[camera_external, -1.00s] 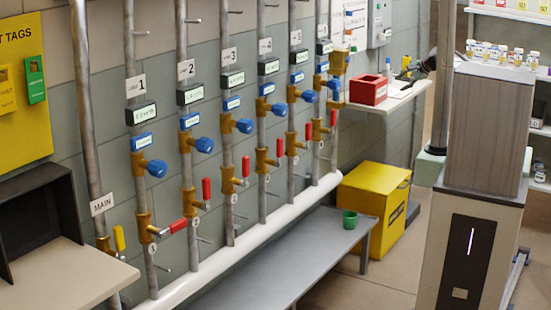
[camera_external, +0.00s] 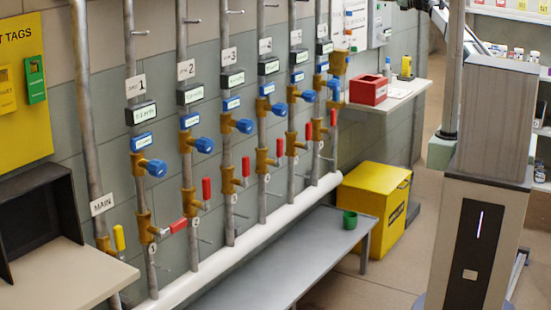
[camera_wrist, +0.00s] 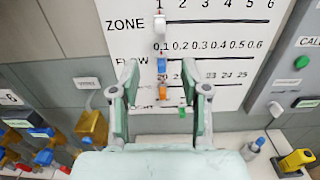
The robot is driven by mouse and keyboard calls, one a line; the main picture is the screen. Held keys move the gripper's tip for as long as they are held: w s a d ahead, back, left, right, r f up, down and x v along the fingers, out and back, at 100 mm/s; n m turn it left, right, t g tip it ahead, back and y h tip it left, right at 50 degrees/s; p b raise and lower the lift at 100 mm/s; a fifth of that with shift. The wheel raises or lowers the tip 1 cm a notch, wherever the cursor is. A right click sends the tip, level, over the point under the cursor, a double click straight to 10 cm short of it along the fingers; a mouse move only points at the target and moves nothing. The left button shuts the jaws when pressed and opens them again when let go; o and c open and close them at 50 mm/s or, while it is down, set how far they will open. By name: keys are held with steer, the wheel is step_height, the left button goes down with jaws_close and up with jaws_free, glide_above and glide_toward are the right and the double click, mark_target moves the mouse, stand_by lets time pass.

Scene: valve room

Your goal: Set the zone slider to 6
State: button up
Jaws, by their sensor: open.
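The zone slider (camera_wrist: 160,24) is a white knob on the ZONE row of a white wall panel (camera_wrist: 215,60) in the wrist view. It stands at the left end of its scale, by the 1; the 6 is at the far right of the row. My gripper (camera_wrist: 160,68) is open and empty, its two fingers pointing up toward the panel. The zone slider lies beyond the fingertips. A blue slider (camera_wrist: 161,65) on the FLOW row and an orange slider (camera_wrist: 163,91) on the row below show between the fingers. In the external view my gripper is out of frame; the panel (camera_external: 346,22) is partly seen.
A grey box with a green button (camera_wrist: 302,62) hangs to the right of the panel. Below it, a shelf (camera_external: 420,88) holds a red box (camera_external: 368,90), a bottle and a yellow device (camera_external: 406,67). Pipes with blue-handled valves (camera_wrist: 43,157) stand on the left.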

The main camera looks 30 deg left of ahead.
steer(key=a+p, duration=0.1)
steer(key=a, duration=0.4)
steer(key=w+a+p, duration=0.1)
steer(key=a, duration=0.5)
steer(key=a+p, duration=0.2)
steer(key=a, duration=0.3)
steer(key=shift+w+a, duration=0.2)
jaws_close()
